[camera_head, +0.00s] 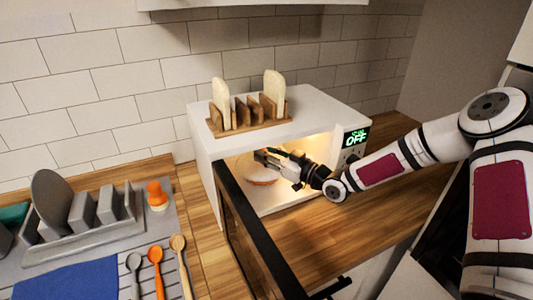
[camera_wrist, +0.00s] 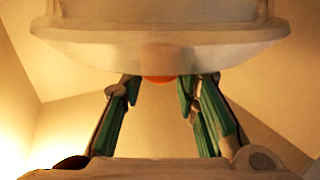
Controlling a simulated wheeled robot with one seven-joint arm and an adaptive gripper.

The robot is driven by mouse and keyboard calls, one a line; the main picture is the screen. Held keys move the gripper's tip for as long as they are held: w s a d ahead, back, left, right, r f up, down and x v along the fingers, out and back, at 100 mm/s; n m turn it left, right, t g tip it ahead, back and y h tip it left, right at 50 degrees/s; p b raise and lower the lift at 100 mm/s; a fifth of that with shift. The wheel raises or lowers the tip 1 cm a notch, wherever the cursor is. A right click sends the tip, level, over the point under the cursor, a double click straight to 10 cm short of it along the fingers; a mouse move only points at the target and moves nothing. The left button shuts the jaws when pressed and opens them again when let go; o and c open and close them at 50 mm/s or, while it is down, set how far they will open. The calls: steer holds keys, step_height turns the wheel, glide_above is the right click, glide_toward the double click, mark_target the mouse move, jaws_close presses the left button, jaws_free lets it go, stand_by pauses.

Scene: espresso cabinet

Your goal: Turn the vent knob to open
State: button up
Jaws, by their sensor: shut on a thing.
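A pale round dish with a lid (camera_head: 262,180) sits inside the lit white microwave (camera_head: 205,150), whose dark door (camera_head: 257,232) stands open. My gripper (camera_head: 263,157) reaches through the opening to the top of the dish. In the wrist view the green-padded fingertips (camera_wrist: 160,84) close in on a small orange part, which I take for the vent knob (camera_wrist: 158,79), beside the pale lid (camera_wrist: 90,45). The fingers hide most of the knob, and its turn position cannot be read. In the head view the knob is hidden by my gripper.
A wooden rack (camera_head: 250,122) with bread slices stands on the microwave. A display (camera_head: 356,137) on its front reads OFF. The open door and the opening's walls lie close around my arm. At left are a grey dish rack (camera_head: 85,240), spoons (camera_head: 155,268) and a blue cloth (camera_head: 70,280).

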steer(key=shift+s, duration=0.1)
steer(key=p, duration=0.1)
steer(key=m+t+h+p, duration=0.2)
steer(key=p, duration=0.1)
steer(key=shift+s+a+r, duration=0.15)
steer(key=shift+s+a, duration=0.1)
steer(key=shift+s, duration=0.1)
steer(key=m+h+p, duration=0.1)
steer(key=t+h+p, duration=0.1)
steer(key=m+t+h+p, duration=0.1)
steer(key=shift+s+a+m+p, duration=0.25)
steer(key=shift+m+p, duration=0.05)
steer(key=m+h+p, duration=0.1)
steer(key=h, duration=0.1)
steer(key=m+t+h+p, duration=0.1)
steer(key=h, duration=0.1)
steer(key=shift+a+t, duration=0.2)
steer(key=shift+t, duration=0.1)
steer(key=shift+w+m+t+h+p, duration=0.2)
steer(key=shift+m+h+p, duration=0.2)
steer(key=shift+m+h, duration=0.5)
steer(key=shift+w+m+t+h+p, duration=0.15)
steer(key=shift+m+h+p, duration=0.35)
steer(key=shift+h, duration=0.7)
steer(key=o, duration=1.2)
steer(key=shift+c, duration=0.2)
